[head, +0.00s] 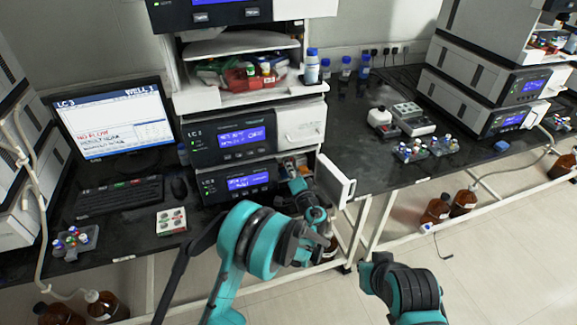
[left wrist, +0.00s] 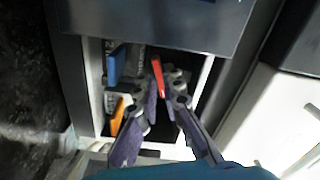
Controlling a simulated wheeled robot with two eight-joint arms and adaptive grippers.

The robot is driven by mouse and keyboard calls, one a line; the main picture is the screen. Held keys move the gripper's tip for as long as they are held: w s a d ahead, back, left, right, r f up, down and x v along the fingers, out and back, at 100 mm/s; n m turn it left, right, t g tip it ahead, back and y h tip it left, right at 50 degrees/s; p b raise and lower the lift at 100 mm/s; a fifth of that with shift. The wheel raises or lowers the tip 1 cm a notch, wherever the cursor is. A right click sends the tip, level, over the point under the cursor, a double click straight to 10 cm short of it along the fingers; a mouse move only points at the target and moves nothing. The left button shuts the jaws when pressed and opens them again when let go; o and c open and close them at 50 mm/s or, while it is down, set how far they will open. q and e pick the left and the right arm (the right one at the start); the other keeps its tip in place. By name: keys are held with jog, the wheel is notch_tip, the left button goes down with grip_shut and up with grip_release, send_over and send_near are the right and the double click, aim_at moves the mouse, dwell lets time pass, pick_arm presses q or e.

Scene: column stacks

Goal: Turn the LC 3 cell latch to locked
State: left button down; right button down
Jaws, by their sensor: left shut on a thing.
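The open cell compartment of the lower LC 3 module (head: 236,182) holds several coloured levers. In the left wrist view a red lever (left wrist: 157,72) stands between the fingertips of my left gripper (left wrist: 165,88), which is shut on it. A blue lever (left wrist: 116,64) is at the upper left and an orange lever (left wrist: 118,115) below it, both clear of the fingers. In the head view my left gripper (head: 291,168) reaches into the compartment and hides most of its inside. The latch's label and marked positions cannot be read.
The compartment's white door (head: 336,182) hangs open just right of my left gripper. A monitor (head: 112,120) reading LC 3 and a keyboard (head: 120,195) stand to the left.

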pick_arm(q)
jog(key=n, duration=0.7)
jog(key=shift+f, duration=0.1)
jog(key=n, duration=0.6)
jog(key=shift+n, duration=0.4)
jog(key=c, duration=1.7)
grip_release()
jog(key=v, duration=1.2)
